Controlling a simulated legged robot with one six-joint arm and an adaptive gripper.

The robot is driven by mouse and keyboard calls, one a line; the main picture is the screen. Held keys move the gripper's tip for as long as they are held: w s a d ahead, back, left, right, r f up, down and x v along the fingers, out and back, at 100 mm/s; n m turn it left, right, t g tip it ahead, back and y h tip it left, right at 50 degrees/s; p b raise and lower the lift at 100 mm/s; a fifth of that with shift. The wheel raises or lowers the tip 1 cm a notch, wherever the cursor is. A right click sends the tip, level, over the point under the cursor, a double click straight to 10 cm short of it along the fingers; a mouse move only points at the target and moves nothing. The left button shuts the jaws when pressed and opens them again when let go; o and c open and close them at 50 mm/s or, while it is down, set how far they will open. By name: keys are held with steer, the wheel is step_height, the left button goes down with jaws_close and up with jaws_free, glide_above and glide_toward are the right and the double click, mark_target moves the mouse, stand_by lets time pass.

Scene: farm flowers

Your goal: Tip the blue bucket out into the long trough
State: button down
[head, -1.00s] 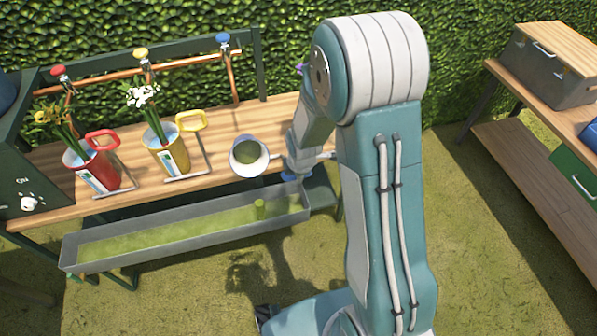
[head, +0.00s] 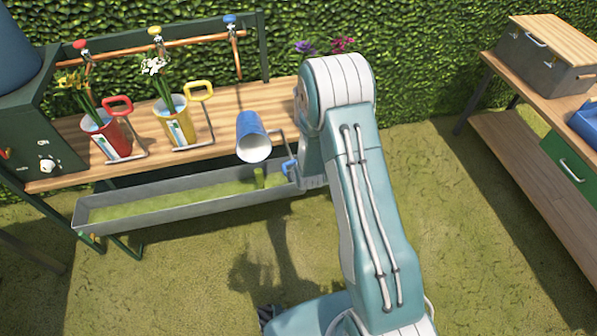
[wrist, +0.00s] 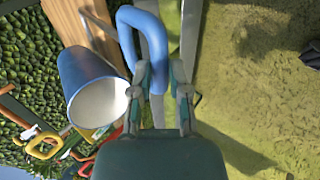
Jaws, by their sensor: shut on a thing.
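The blue bucket (head: 250,130) is tilted steeply, its white mouth facing down and toward the front, above the back edge of the long grey trough (head: 150,221). Its visible inside looks white and empty. My gripper (wrist: 160,85) is shut on the bucket's blue handle (wrist: 143,18); in the head view my arm partly hides the grip. The bucket also shows in the wrist view (wrist: 85,73), left of my fingers. Greenish liquid (head: 150,208) lies along the trough. A short green column (head: 260,177) shows below the bucket's mouth, over the trough's right part.
A red bucket (head: 110,138) and a yellow bucket (head: 177,128), both with flowers, stand on the wooden bench (head: 225,100) to the left. Taps on a copper pipe run behind. A second table (head: 520,165) stands at right. Grass between is clear.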

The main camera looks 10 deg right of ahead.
step_height(320, 180, down, 11)
steer(key=s+t, duration=0.1)
steer(key=t, duration=0.3)
steer(key=shift+s, duration=0.3)
steer(key=c, duration=0.6)
jaws_free()
steer(key=shift+r, duration=0.1)
steer(key=shift+r, duration=0.1)
steer(key=v, duration=1.1)
steer(key=shift+s, duration=0.4)
steer(key=shift+r, duration=0.1)
